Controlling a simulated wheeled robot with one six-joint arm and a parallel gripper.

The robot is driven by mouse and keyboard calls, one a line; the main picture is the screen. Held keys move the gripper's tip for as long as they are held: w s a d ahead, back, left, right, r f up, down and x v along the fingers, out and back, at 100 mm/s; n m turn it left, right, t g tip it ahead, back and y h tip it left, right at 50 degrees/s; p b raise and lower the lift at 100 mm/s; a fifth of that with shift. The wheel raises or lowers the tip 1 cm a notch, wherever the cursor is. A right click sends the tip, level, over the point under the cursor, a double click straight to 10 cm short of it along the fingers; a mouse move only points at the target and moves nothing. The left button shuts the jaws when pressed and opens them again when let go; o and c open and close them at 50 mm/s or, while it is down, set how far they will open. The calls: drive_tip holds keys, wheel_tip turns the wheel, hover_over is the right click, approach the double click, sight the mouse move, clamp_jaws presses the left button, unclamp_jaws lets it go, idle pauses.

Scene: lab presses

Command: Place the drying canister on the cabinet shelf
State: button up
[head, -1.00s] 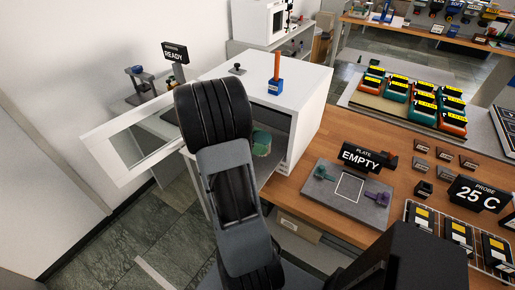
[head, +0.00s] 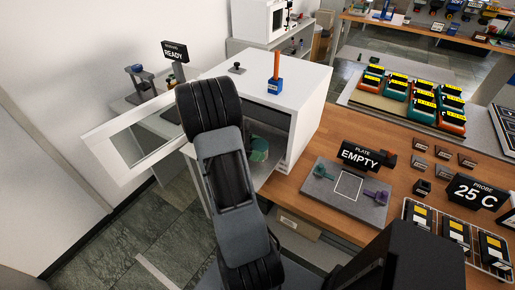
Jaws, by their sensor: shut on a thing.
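The white cabinet (head: 306,110) stands on the wooden bench with its windowed door (head: 130,150) swung open to the left. A green canister (head: 259,150) shows inside the cabinet opening, just right of my arm; whether it touches the shelf I cannot tell. My arm reaches across the front of the cabinet and hides much of the opening. My gripper's fingertips are hidden behind the arm.
A blue block with an orange handle (head: 275,85) and a small dark knob stand on the cabinet top. To the right lie a grey plate (head: 330,203) with small clamps, an "EMPTY" sign (head: 365,157) and a "25 C" display (head: 474,192). Several labelled boxes (head: 420,98) sit behind.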

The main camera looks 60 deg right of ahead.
drive_tip(key=o, duration=1)
drive_tip(key=shift+w+r, duration=0.15)
drive_tip(key=shift+r, duration=0.05)
drive_tip(key=b+v, duration=0.1)
drive_tip(key=v, duration=0.9)
drive_tip(key=shift+a+f+b, duration=0.15)
drive_tip(key=shift+b, duration=0.15)
drive_tip(key=shift+v, duration=0.95)
drive_tip(key=shift+a, duration=0.4)
drive_tip(key=s+a+r+m+t+y, duration=0.1)
drive_tip(key=a+m+t+y, duration=0.1)
drive_tip(key=a+t, duration=0.3)
drive_tip(key=s+a+r+m+t+y, duration=0.1)
drive_tip(key=a+t, duration=0.4)
drive_tip(key=a, duration=0.7)
drive_tip(key=s+a+r+m+t+y, duration=0.1)
drive_tip(key=a+m+t+y, duration=0.2)
drive_tip(key=a, duration=0.6)
drive_tip(key=shift+s+a+r+m+t+y, duration=0.1)
drive_tip(key=shift+a+r+m+t+y, duration=0.15)
drive_tip(key=shift+t, duration=0.35)
drive_tip(key=shift+s+a+r+m+t+y, duration=0.15)
drive_tip(key=shift+t+y, duration=0.2)
drive_tip(key=shift+t, duration=0.25)
